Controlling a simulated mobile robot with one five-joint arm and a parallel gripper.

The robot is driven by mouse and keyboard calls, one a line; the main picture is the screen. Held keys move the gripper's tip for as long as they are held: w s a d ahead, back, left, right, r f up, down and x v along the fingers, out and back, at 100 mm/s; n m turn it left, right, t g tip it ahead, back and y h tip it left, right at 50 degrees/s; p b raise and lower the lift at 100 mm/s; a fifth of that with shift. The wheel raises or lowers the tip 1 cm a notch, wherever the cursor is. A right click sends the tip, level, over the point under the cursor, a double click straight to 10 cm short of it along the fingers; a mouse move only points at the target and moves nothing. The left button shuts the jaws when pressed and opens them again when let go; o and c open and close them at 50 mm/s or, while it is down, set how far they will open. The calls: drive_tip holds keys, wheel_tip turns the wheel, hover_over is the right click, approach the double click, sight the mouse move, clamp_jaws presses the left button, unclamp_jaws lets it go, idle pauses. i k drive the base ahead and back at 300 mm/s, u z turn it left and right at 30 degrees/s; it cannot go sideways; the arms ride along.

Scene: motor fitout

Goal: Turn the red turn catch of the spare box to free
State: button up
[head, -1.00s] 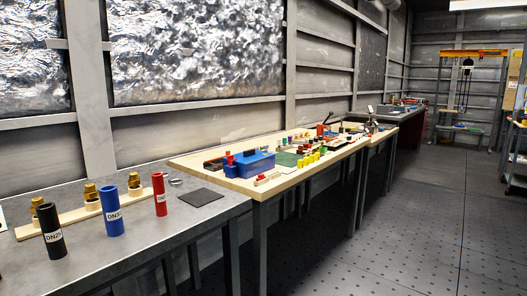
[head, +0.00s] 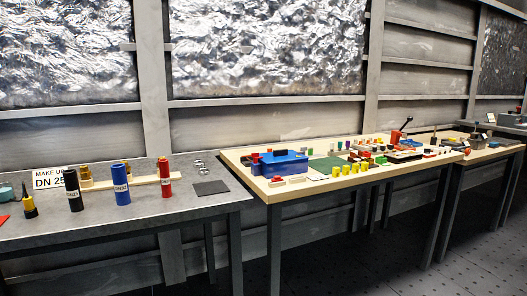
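A blue box (head: 284,165) stands near the left end of the wooden-topped table. A small red part (head: 255,158) shows at its left end; it is too small to tell whether it is a turn catch or how it is turned. Another small red part shows at the back of the box. I cannot tell which thing is the spare box. A grey box-like thing (head: 510,119) stands on the far bench at the right edge. My gripper is not in view.
The grey bench (head: 130,222) on the left holds a black tube (head: 72,189), a blue tube (head: 121,177), a red tube (head: 165,175) and a dark mat (head: 211,188). The wooden table (head: 330,181) carries several small coloured parts. Open floor (head: 440,268) lies at the lower right.

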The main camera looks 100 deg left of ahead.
sight(255, 156)
drive_tip(key=u, duration=0.3)
drive_tip(key=k, duration=0.2)
drive_tip(key=u, duration=2.95)
drive_tip(key=k, duration=0.15)
drive_tip(key=u, duration=1.35)
drive_tip(key=k, duration=0.7)
drive_tip(key=z, duration=0.3)
drive_tip(key=i, duration=1.7)
drive_tip(key=u, duration=0.3)
